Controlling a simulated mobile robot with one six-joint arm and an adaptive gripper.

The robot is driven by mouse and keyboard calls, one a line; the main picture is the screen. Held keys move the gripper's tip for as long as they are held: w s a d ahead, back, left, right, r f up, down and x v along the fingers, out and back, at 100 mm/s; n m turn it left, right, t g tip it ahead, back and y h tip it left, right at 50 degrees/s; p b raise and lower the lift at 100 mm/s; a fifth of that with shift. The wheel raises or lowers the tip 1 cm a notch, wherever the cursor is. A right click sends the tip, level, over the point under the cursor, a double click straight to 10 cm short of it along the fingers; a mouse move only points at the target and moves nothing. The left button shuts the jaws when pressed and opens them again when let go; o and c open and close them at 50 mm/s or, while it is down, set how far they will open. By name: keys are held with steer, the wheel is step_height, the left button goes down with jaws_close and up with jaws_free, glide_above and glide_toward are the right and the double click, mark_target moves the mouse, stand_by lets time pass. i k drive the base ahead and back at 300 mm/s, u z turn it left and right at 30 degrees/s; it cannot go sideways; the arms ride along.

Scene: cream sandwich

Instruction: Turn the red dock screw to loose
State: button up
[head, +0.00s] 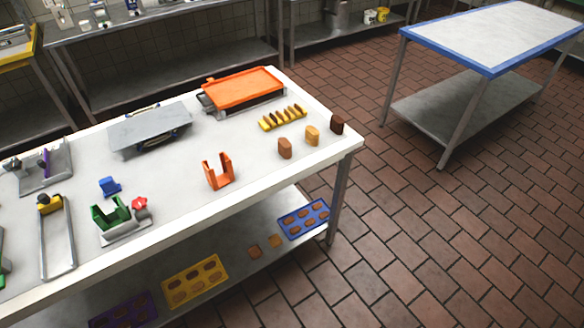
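The red dock screw (139,203) is a small red knob on a grey mount, on the white worktable (190,202). It sits at the right side of a green U-shaped dock (108,214). Both stand on a grey base plate (126,236) near the table's front edge. The screw is too small in the head view to tell whether it is tight or loose. My gripper is not in view.
A blue piece (110,186) stands behind the dock, and a metal rail frame (57,240) lies to its left. An orange U-shaped holder (218,172) stands to the right, with clear tabletop between. Brown floor tiles (430,230) are open to the right.

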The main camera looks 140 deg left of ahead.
mark_target(139, 203)
steer(key=u, duration=1.7)
steer(key=i, duration=0.1)
steer(key=u, duration=3.5)
